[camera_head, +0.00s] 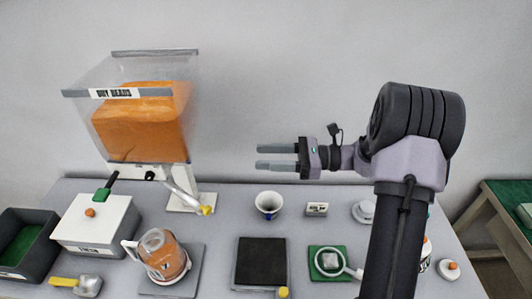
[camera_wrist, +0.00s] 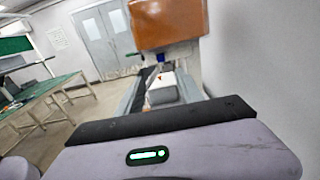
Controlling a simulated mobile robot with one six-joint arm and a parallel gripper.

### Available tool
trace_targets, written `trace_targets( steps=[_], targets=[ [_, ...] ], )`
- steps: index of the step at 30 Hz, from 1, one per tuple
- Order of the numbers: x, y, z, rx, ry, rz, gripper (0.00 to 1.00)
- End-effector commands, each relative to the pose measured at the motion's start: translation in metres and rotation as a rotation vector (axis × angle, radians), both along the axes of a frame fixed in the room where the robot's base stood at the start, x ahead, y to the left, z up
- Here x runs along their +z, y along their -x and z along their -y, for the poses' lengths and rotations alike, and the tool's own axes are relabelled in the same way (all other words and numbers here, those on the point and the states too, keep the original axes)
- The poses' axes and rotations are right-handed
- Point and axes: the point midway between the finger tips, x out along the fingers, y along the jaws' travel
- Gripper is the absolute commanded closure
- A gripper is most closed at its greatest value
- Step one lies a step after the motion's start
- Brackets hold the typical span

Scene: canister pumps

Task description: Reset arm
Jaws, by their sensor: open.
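My gripper (camera_head: 276,157) is held above the back of the grey table in the head view, its two grey fingers apart and pointing left. Nothing is between the fingers. My arm rises from the right front and bends to the left.
A clear dispenser (camera_head: 140,115) with orange contents stands at the back left. Below are a white box (camera_head: 95,222), a dark bin (camera_head: 22,245), a clear jug (camera_head: 163,255), a white cup (camera_head: 268,203), a black pad (camera_head: 261,262) and a green pad (camera_head: 316,272).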

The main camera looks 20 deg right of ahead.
Motion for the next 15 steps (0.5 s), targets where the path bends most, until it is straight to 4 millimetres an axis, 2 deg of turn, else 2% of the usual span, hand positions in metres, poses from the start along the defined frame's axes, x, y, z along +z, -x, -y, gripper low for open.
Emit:
trace_targets(
  steps=[5, 8, 11, 12, 15],
  targets=[
    [0.001, 0.001, -0.003, 0.007, 0.009, 0.003, 0.56],
    [0.013, 0.021, -0.032, 0.097, 0.135, 0.046, 0.56],
    [0.026, 0.077, -0.082, 0.292, 0.435, 0.163, 0.56],
    [0.027, 0.105, -0.097, 0.378, 0.579, 0.231, 0.56],
    [0.023, 0.167, -0.111, 0.549, 0.934, 0.433, 0.56]
  ],
)
